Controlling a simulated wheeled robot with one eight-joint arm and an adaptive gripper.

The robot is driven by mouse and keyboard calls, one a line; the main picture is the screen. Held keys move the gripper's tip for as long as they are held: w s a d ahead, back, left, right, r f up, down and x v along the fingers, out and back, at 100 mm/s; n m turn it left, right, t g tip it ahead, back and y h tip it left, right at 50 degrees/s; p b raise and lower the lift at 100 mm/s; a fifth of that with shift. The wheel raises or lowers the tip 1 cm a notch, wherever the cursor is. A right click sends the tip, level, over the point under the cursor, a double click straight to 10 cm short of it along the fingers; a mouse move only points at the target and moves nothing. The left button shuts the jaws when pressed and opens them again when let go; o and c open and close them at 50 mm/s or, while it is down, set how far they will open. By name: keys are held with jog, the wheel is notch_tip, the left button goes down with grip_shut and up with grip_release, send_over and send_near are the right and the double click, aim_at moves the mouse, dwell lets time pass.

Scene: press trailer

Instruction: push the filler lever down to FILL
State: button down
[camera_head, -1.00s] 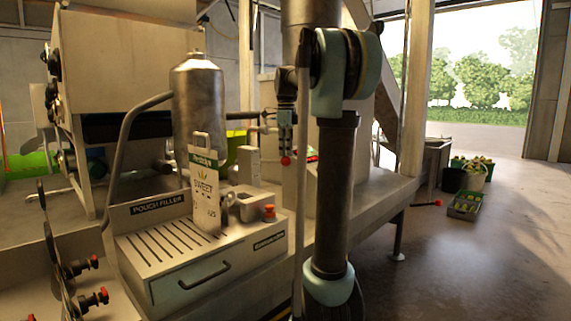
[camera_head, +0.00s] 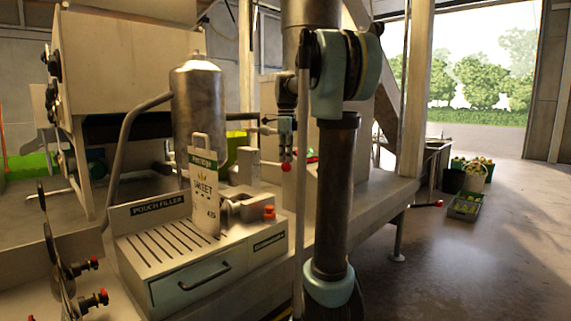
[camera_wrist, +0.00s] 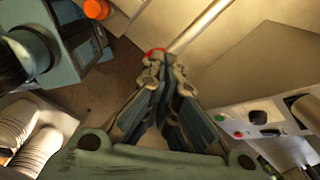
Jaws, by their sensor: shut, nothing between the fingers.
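The pouch filler (camera_head: 200,265) stands on the bench, with a carton-like pouch (camera_head: 205,195) upright on its slotted top. A red ball knob (camera_head: 286,167) shows just below my gripper (camera_head: 287,156) in the head view. In the wrist view the red knob (camera_wrist: 155,52) is at the tips of my shut, empty gripper (camera_wrist: 152,62), partly hidden by them. A pale rod (camera_wrist: 198,25) runs from it to the upper right; it looks like the filler lever. Contact seems likely but is not certain. I cannot read a FILL mark.
A steel cylinder (camera_head: 197,105) stands behind the pouch. A red-orange button (camera_head: 269,212) sits on the filler's right end. A panel with green and red buttons (camera_wrist: 245,118) is right in the wrist view.

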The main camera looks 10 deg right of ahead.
notch_tip(320, 180, up, 10)
dwell(0.8)
jog(key=shift+f, duration=0.1)
jog(key=s+f+n+t, duration=0.1)
jog(key=s+f+n, duration=1)
jog(key=s+f, duration=0.6)
jog(key=s+f+n+t, duration=0.1)
jog(key=s+f+n, duration=1.1)
jog(key=s+f, duration=0.5)
notch_tip(320, 180, down, 5)
jog(key=shift+a+f, duration=0.15)
jog(key=shift+a, duration=0.05)
jog(key=shift+s, duration=0.1)
jog(key=shift+w+f, duration=0.2)
jog(key=shift+w, duration=0.25)
